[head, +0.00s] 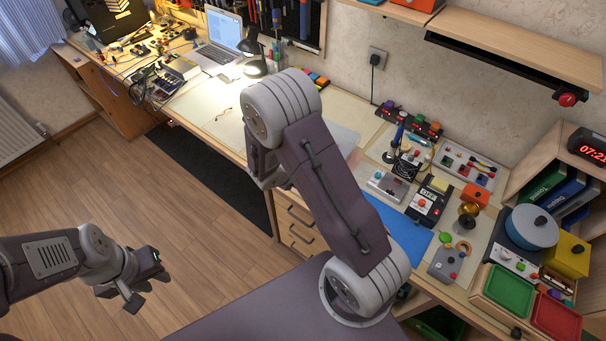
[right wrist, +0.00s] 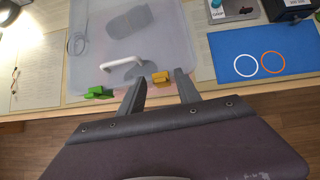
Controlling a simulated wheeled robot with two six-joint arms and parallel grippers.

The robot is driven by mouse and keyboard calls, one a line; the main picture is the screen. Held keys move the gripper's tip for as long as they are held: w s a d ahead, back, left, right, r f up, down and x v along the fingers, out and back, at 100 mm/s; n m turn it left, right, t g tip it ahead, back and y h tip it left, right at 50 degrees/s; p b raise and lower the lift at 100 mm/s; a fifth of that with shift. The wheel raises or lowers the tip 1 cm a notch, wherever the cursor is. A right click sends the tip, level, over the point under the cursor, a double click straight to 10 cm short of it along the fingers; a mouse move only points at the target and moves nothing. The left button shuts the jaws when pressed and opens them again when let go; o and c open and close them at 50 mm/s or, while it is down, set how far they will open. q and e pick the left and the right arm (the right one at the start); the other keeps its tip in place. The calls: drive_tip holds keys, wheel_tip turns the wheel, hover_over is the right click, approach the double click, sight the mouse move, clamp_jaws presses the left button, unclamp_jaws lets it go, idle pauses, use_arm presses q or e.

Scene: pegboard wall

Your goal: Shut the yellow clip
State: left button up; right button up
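The yellow clip (right wrist: 161,78) is on the near edge of a clear lidded box (right wrist: 103,50), right of the box's white handle (right wrist: 124,67). A green clip (right wrist: 97,92) is on the same edge, farther left. I cannot tell whether either clip is fully shut. My right gripper (right wrist: 160,84) is open and empty, its fingers spread to either side of the yellow clip in the right wrist view; contact is unclear. In the head view my right arm hides most of the box and the clips. My left gripper (head: 142,286) is open and empty over the floor.
A blue mat (right wrist: 247,54) with a white ring (right wrist: 246,66) and an orange ring (right wrist: 273,62) lies right of the box. A lamp (head: 252,58) and a laptop (head: 222,40) stand farther along the bench. Several small devices crowd the right part.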

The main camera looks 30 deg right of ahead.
drive_tip(key=shift+r, duration=0.1)
drive_tip(key=p+v, duration=0.1)
drive_tip(key=v, duration=0.8)
